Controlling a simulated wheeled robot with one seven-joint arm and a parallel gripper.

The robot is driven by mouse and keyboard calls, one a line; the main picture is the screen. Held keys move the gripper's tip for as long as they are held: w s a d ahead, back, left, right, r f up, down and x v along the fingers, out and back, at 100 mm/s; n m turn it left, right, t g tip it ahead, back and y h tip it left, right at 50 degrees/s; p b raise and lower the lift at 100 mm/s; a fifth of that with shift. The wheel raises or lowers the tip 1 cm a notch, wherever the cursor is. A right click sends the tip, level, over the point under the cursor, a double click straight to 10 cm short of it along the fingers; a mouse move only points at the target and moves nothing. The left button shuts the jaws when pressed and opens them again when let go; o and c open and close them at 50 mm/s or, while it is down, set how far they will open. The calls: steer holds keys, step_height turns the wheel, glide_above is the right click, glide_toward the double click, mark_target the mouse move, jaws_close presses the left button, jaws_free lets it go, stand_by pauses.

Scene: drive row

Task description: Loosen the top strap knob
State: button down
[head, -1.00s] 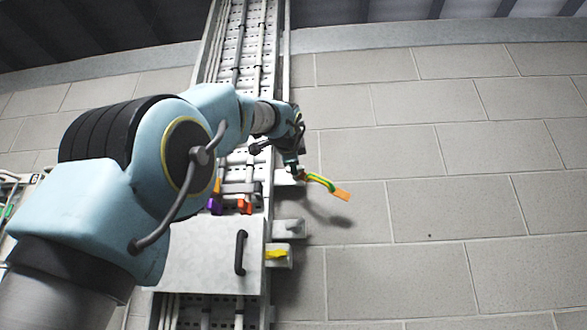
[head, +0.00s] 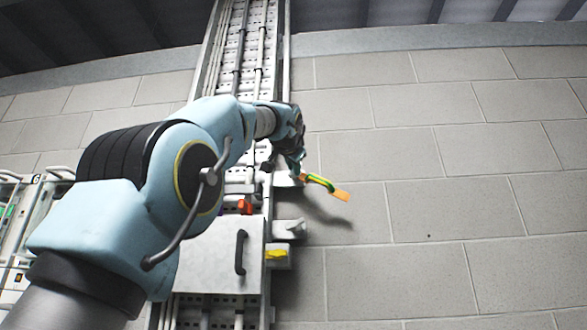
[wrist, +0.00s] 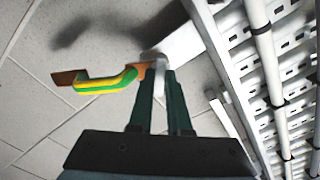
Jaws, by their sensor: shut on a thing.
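The top strap knob is mostly hidden at my fingertips; a small pale part of it (wrist: 152,57) shows in the wrist view. My gripper (wrist: 161,75) is shut on it, with the two dark green fingers close together. In the head view my gripper (head: 298,166) is at the top bracket on the right side of the cable ladder. In the head view the strap (head: 318,181) sticks out to the right, sloping down.
Below are a grey bracket with a knob (head: 289,229) and a yellow piece (head: 276,254) on another bracket. A pale panel with a black handle (head: 240,252) hangs on the cable ladder (head: 262,40). The block wall (head: 440,200) to the right is bare.

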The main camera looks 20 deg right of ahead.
stand_by(0.4)
steer(key=c, duration=0.9)
jaws_free()
steer(key=shift+o, duration=0.2)
steer(key=b+v, duration=0.5)
steer(key=v, duration=0.5)
steer(key=shift+s+a, duration=0.15)
steer(key=shift+s, duration=0.25)
